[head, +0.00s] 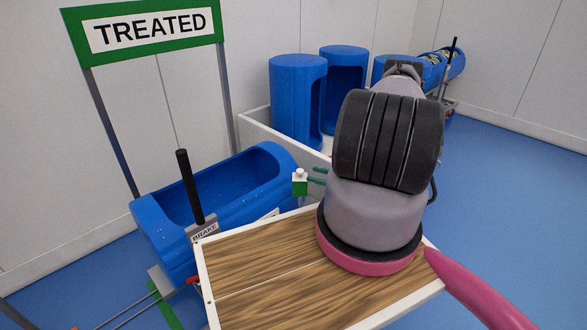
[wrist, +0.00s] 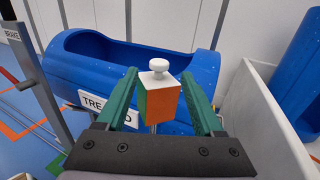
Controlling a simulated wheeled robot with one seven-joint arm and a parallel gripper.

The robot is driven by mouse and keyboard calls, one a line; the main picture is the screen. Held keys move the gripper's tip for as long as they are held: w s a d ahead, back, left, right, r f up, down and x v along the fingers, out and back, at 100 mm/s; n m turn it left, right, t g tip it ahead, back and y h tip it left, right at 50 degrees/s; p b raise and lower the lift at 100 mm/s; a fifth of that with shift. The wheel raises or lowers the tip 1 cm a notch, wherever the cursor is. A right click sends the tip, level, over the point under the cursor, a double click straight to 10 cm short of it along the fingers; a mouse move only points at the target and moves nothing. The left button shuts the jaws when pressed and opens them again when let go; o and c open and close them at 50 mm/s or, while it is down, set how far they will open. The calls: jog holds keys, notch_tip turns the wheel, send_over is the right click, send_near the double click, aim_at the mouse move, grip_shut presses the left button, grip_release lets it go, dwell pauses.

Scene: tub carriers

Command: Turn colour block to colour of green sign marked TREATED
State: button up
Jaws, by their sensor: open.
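The colour block (head: 299,187) is a small upright block with a white knob on top, mounted beside the near blue tub. Its face toward the head camera is green. In the wrist view, the block (wrist: 165,103) shows orange and green on its sides. My gripper (wrist: 160,76) is open, with one green finger on each side of the block and gaps between. In the head view my gripper's fingers (head: 318,176) show just right of the block, partly hidden by my arm. The green-bordered TREATED sign (head: 148,30) stands on posts at upper left.
The near blue tub (head: 160,235) lies behind the block, with a black-handled BRAKE lever (head: 190,188) in front. A white-walled bin (head: 262,133) holds upright blue tubs (head: 296,95). Another blue tub carrier (head: 440,68) stands at far right. Blue floor is open at right.

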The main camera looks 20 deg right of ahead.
jog(key=x, duration=1)
grip_shut()
